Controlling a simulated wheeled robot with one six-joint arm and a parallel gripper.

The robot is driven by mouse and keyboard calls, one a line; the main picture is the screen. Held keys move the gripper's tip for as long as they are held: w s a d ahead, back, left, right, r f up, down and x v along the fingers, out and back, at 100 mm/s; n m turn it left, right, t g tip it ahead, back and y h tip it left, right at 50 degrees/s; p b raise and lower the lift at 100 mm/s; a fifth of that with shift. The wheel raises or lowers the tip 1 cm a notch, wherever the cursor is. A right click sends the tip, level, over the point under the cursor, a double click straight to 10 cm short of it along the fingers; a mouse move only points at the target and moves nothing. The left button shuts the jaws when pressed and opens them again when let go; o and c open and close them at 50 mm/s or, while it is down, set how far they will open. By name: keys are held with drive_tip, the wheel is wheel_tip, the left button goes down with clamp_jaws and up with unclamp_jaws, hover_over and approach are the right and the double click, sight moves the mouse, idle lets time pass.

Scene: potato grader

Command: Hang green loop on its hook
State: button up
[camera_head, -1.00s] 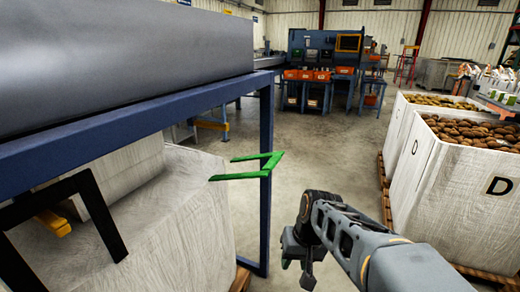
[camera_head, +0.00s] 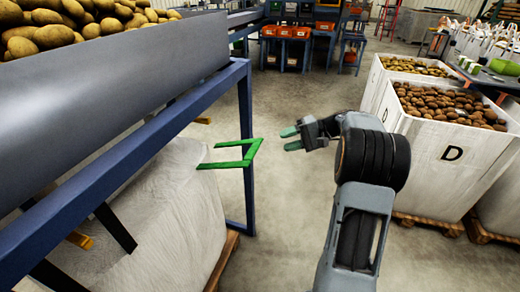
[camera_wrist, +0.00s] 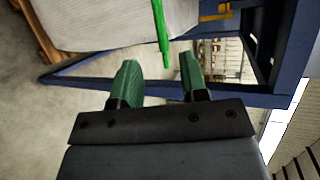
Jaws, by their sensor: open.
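The green loop (camera_head: 248,152) is an angular open strap that sticks out from the top corner of a white bulk bag (camera_head: 180,210), in front of a blue post. My gripper (camera_head: 289,138) is to the right of the loop, with its fingers pointing left towards it and a gap between. In the wrist view the jaws (camera_wrist: 157,78) are apart and empty, and the green loop (camera_wrist: 161,35) shows as a thin strip ahead, between the finger lines. A yellow piece (camera_head: 80,240), perhaps a hook, shows at lower left beside black straps. I cannot tell which hook is the green loop's.
The blue frame (camera_head: 245,140) and a grey hopper (camera_head: 130,80) with potatoes stand at left, close to the loop. Potato boxes marked D (camera_head: 450,150) stand on pallets at right. Concrete floor between is clear.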

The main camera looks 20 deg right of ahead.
sight(256, 151)
drive_tip(key=b+x, duration=0.1)
drive_tip(key=x, duration=0.8)
drive_tip(key=shift+a+f, duration=0.15)
drive_tip(key=shift+a, duration=0.25)
drive_tip(key=shift+c, duration=0.4)
clamp_jaws()
